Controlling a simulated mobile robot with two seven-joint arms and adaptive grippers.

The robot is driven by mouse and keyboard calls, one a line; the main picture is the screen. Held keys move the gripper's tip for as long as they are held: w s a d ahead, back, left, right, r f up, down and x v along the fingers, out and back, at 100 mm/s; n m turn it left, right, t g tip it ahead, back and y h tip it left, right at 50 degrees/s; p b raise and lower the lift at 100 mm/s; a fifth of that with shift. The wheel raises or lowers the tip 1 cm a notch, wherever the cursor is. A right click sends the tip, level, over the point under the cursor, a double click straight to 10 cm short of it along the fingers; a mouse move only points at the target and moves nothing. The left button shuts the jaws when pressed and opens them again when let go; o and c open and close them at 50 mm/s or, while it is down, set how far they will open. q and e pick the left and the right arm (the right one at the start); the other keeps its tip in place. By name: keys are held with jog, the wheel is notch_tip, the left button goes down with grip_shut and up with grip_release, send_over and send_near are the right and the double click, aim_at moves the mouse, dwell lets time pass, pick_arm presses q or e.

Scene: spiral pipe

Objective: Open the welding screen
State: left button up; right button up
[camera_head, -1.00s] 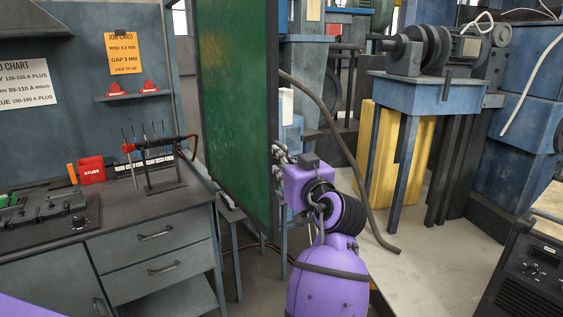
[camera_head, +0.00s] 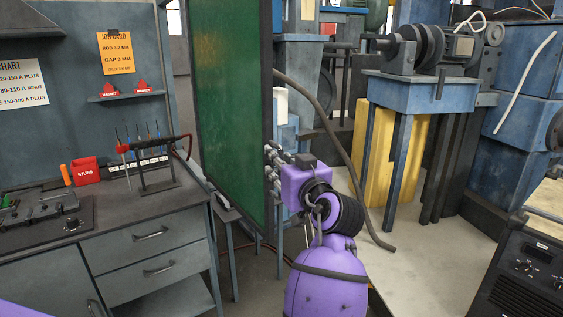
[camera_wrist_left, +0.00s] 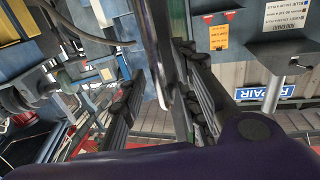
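The welding screen, a tall green panel in a dark frame (camera_head: 228,120), stands upright and seen at a slant in the middle of the head view. My left gripper (camera_head: 274,160) is at its right edge, and its fingertips are partly hidden by the frame. In the left wrist view the screen's edge (camera_wrist_left: 158,45) comes down between the fingers of my left gripper (camera_wrist_left: 165,85). These dark fingers stand apart, with a gap visible beside the edge. I cannot tell whether either finger touches it. My right gripper is not in view.
A black welding machine (camera_head: 530,270) is at lower right.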

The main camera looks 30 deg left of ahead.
pick_arm(q)
jog(key=v, duration=1.1)
jog(key=shift+d, duration=0.4)
jog(key=shift+s, duration=0.1)
